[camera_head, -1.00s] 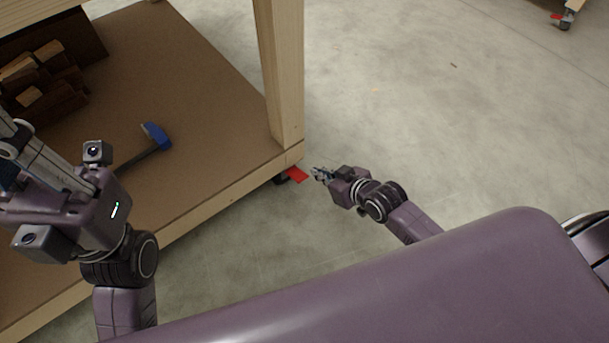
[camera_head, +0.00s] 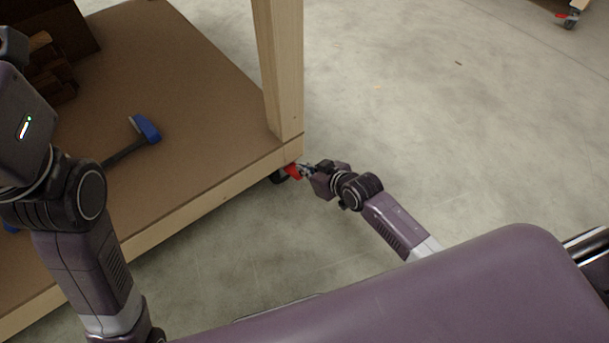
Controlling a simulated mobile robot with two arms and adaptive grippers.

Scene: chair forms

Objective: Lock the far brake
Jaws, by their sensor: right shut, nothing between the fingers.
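A red brake pedal (camera_head: 293,171) sticks out from the dark caster wheel (camera_head: 279,176) under the near corner of the wooden cart (camera_head: 215,192). My right gripper (camera_head: 303,171) is shut and empty, with its fingertips at the red pedal. Whether they touch it, and how far the pedal is tilted, I cannot tell. The fingers cover part of the pedal. My left arm is at the left edge of the view, and its fingers are out of frame.
A wooden post (camera_head: 281,75) rises at the corner. Another caster with a red pedal (camera_head: 567,18) shows at the top right. The floor on the right is clear.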

